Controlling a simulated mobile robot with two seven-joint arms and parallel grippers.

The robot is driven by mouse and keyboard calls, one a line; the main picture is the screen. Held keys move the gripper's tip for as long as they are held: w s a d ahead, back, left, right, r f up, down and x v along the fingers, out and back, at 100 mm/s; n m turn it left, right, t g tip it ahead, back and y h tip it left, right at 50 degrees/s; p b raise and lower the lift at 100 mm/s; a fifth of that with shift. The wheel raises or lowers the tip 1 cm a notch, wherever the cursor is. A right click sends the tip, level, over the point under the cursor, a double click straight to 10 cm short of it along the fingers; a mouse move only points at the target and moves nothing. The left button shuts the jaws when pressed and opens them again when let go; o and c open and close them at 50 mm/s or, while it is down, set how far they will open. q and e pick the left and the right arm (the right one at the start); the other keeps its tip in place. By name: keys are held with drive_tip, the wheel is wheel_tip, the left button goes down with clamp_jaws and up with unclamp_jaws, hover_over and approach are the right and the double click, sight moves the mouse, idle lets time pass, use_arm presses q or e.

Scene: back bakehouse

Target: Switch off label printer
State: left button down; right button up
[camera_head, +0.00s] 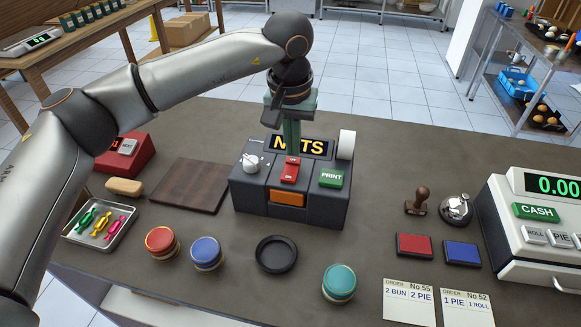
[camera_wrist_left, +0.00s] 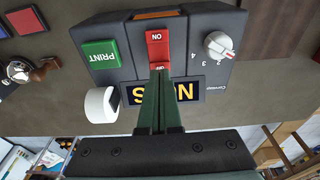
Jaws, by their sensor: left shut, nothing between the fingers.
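The label printer (camera_head: 253,203) is a dark grey box on the counter, with a lit display of yellow letters, a white dial, a green PRINT button and an orange front slot. Its red rocker switch (camera_head: 289,170) is marked ON and OFF; it also shows in the left wrist view (camera_wrist_left: 157,45). My left gripper (camera_head: 292,151) is shut and empty, pointing down in front of the display. In the left wrist view its fingertips (camera_wrist_left: 160,74) are at the OFF end of the switch, partly covering it. I cannot tell whether they touch. The fingers hide the display's middle letters.
A wooden board (camera_head: 178,186) and a red device (camera_head: 124,152) lie left of the printer. Round tins (camera_head: 206,252) and a black ring (camera_head: 276,254) are in front. A stamp (camera_head: 418,201), a bell (camera_head: 456,209) and a cash register (camera_head: 530,240) stand right.

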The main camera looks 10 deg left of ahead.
sight(293, 162)
use_arm(q)
drive_tip(key=shift+f+b, duration=0.7)
drive_tip(key=shift+f, duration=0.35)
idle(0.4)
drive_tip(key=shift+r+p, duration=2.7)
drive_tip(key=shift+r, duration=0.9)
